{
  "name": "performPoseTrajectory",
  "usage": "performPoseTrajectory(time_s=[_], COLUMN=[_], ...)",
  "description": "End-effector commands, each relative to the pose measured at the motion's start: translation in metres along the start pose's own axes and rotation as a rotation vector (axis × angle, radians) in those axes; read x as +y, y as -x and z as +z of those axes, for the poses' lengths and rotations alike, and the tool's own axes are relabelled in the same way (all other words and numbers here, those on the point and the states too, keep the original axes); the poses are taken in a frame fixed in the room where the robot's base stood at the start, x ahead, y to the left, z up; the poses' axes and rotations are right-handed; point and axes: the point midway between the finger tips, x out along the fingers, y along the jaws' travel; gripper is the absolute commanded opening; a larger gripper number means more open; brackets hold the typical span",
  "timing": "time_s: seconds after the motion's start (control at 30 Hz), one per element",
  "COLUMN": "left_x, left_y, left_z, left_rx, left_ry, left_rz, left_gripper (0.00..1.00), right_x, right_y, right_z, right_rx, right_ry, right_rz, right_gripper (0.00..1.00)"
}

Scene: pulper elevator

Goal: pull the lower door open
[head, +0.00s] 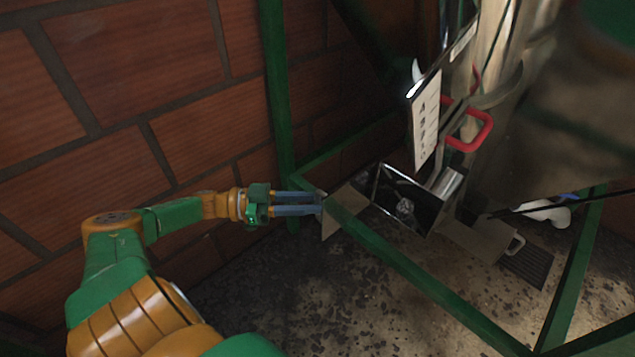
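A small open-fronted box (408,200) with dark, shiny inner walls and a round fitting sits low at the foot of the metal column. A beige flat panel (345,209), which may be the lower door, stands out at its left side. My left gripper (319,204) reaches in from the left with its fingertips at the left edge of this panel. A narrow gap shows between its two fingers. Whether the tips touch or clasp the panel edge is hard to see. My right gripper is not in view.
A green frame bar (430,280) runs diagonally in front of the box, and a green post (278,90) stands behind my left gripper. A brick wall (130,60) closes the left side. A red handle (472,130) and a labelled plate (425,120) are above the box.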

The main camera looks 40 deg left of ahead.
Motion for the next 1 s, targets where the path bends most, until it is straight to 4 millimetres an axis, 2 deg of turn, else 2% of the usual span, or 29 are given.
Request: performPoseTrajectory(time_s=[0.1,0.2,0.3,0.7,0.77,0.83,0.87,0.93,0.97,1.0], left_x=[-0.001,-0.001,0.0,0.0,-0.003,-0.014,-0.02,-0.029,-0.028,-0.02], left_y=[0.027,0.044,0.052,0.053,0.051,0.048,0.046,0.048,0.051,0.057], left_z=[0.001,0.002,0.0,0.0,0.008,0.038,0.06,0.127,0.159,0.2], left_rx=[-0.005,-0.004,-0.001,0.0,-0.006,-0.037,-0.067,-0.193,-0.271,-0.383], left_ry=[0.0,0.0,-0.001,-0.001,-0.004,-0.011,-0.013,-0.002,0.011,0.034], left_rz=[-0.003,-0.002,-0.001,-0.001,-0.031,-0.148,-0.227,-0.439,-0.525,-0.616], left_gripper=[0.27,0.27,0.27,0.27,0.27,0.27,0.27,0.27,0.27,0.27], right_x=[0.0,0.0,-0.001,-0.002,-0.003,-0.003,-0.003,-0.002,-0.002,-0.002], right_y=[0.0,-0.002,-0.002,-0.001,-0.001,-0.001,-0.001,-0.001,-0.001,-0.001], right_z=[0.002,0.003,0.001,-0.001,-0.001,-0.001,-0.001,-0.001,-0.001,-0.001], right_rx=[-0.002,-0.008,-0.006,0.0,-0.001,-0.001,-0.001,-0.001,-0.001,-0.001], right_ry=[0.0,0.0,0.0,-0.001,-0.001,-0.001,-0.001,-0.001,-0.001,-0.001], right_rz=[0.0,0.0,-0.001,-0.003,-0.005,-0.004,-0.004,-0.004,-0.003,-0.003], right_gripper=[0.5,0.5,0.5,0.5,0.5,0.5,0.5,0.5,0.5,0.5])
